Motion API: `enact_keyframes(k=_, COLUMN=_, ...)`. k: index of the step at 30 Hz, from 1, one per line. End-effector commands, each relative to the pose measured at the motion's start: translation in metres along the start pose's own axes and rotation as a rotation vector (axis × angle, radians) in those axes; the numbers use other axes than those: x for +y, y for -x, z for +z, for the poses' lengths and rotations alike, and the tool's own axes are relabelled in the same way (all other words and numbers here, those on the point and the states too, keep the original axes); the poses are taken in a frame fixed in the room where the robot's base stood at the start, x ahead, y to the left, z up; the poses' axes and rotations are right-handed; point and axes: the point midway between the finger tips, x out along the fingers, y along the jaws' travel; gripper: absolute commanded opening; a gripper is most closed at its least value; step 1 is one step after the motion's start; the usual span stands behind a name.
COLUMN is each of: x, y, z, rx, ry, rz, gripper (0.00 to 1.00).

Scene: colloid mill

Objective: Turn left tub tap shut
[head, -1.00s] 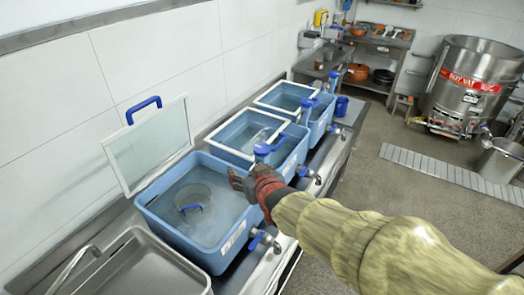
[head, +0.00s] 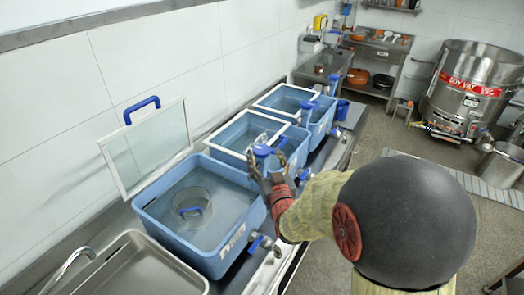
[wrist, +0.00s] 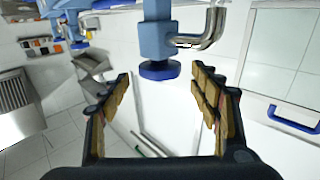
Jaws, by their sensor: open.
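The left tub (head: 172,243) is a blue, water-filled basin nearest me in the head view. Its tap (head: 258,241) sticks out low on its right side, with a blue handle and a metal spout; I cannot tell the handle's exact setting. My gripper (head: 272,166) is open and empty. It is above and beyond this tap, beside the blue-topped device (head: 262,152) on the middle tub. In the wrist view, a blue fitting with a dark blue knob (wrist: 159,70) and a bent metal pipe lies just ahead, between the open fingertips (wrist: 163,76); I cannot tell whether anything touches.
A raised glass lid (head: 148,145) with a blue handle stands behind the left tub. A metal sink (head: 130,272) is at the front left. Two more lidded tubs continue beyond. The floor to the right is open, with a large vat (head: 470,90) at the back.

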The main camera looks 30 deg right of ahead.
Motion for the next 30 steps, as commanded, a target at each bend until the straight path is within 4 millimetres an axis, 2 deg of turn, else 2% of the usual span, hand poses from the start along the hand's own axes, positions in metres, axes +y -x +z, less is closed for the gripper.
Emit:
enact_keyframes(k=4, x=0.000, y=-0.023, z=0.001, rx=0.000, ry=0.000, rz=0.000, gripper=0.63)
enact_keyframes(k=10, x=0.000, y=-0.041, z=0.000, rx=0.000, ry=0.000, rz=-0.001, gripper=0.63)
enact_keyframes(k=20, x=0.000, y=-0.044, z=0.000, rx=0.000, ry=0.000, rz=-0.001, gripper=0.63)
enact_keyframes(k=30, x=0.000, y=-0.044, z=0.000, rx=0.000, ry=0.000, rz=-0.001, gripper=0.43)
